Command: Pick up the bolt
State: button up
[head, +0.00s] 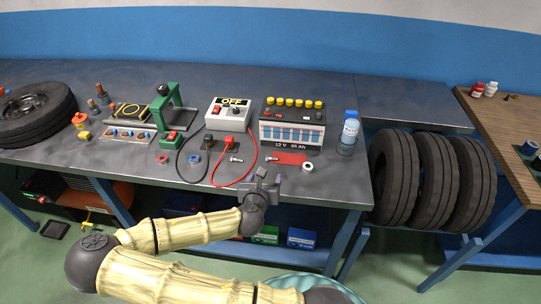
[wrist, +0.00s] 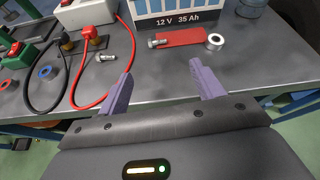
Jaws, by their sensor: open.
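Two small silver bolts lie on the bench. One bolt (head: 236,159) lies on bare metal beside the red cable; it also shows in the wrist view (wrist: 105,57). The other bolt (wrist: 157,42) lies at the left end of a flat red strip (wrist: 186,37), also seen in the head view (head: 291,158). My gripper (head: 265,176) is over the front edge of the bench, nearer me than both bolts. In the wrist view its purple fingers (wrist: 161,75) are apart with nothing between them.
A metal ring (wrist: 215,42) sits at the strip's right end. Behind stand a battery (head: 291,125) and a white switch box (head: 228,113). The red cable (head: 219,185) and black cable (head: 179,165) loop at left. Bare bench lies in front of the strip.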

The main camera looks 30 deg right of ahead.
dwell(0.3)
jog(key=b, duration=0.1)
send_near(271, 163)
jog(key=w+d, duration=0.1)
jog(key=w+d+r, duration=0.1)
jog(key=w+d, duration=0.1)
jog(key=shift+w, duration=0.1)
jog(key=shift+w+f, duration=0.1)
dwell(0.4)
jog(key=x, duration=0.5)
jog(key=shift+w+a+f+p, duration=0.1)
jog(key=shift+a+f+p, duration=0.1)
jog(key=shift+p, duration=0.15)
jog(key=shift+r, duration=0.1)
jog(key=shift+c, duration=0.2)
jog(key=c, duration=1)
